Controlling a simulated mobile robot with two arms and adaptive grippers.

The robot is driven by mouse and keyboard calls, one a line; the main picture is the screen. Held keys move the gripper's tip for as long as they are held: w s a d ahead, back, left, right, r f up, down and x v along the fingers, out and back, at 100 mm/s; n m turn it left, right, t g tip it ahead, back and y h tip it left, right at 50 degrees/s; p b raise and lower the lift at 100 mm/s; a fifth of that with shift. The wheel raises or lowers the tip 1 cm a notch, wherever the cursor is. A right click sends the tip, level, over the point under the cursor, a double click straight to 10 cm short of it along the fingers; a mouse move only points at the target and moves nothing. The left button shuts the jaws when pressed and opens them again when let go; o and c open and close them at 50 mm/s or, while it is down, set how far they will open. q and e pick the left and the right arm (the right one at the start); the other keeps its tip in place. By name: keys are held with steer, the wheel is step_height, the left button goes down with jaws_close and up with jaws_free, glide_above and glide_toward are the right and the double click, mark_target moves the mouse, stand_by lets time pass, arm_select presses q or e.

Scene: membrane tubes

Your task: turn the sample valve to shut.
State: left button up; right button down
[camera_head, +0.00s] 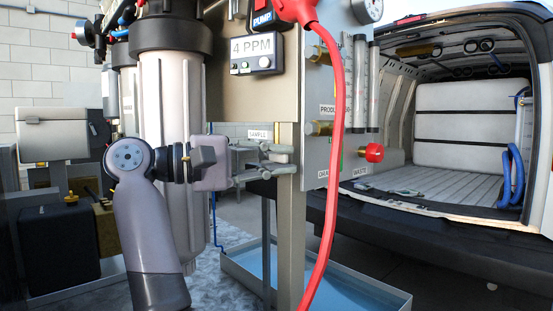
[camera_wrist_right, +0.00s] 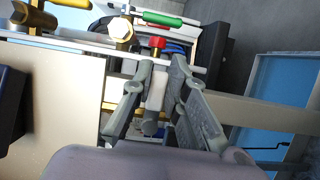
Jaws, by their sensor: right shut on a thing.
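My right gripper (camera_head: 289,159) reaches in from the left just below the SAMPLE label (camera_head: 258,134), at the grey post of the rig. In the right wrist view its two grey fingers (camera_wrist_right: 163,64) close on a small pale handle (camera_wrist_right: 157,88), which I take to be the sample valve's handle. In the head view the fingers hide most of that valve, so the angle of its handle cannot be told. My left gripper is in neither view.
A red hose (camera_head: 336,130) hangs right of the gripper. A red knob (camera_head: 374,152) sticks out further right. Filter housings (camera_head: 170,110) stand behind my arm. A blue-floored tray (camera_head: 345,284) lies below. An open van (camera_head: 460,130) stands at right.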

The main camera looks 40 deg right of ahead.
steer(key=c, duration=1.6)
jaws_free()
steer(key=shift+o, duration=0.2)
steer(key=shift+a, duration=0.1)
steer(key=v, duration=0.7)
steer(key=shift+a, duration=0.15)
steer(key=shift+w, duration=0.1)
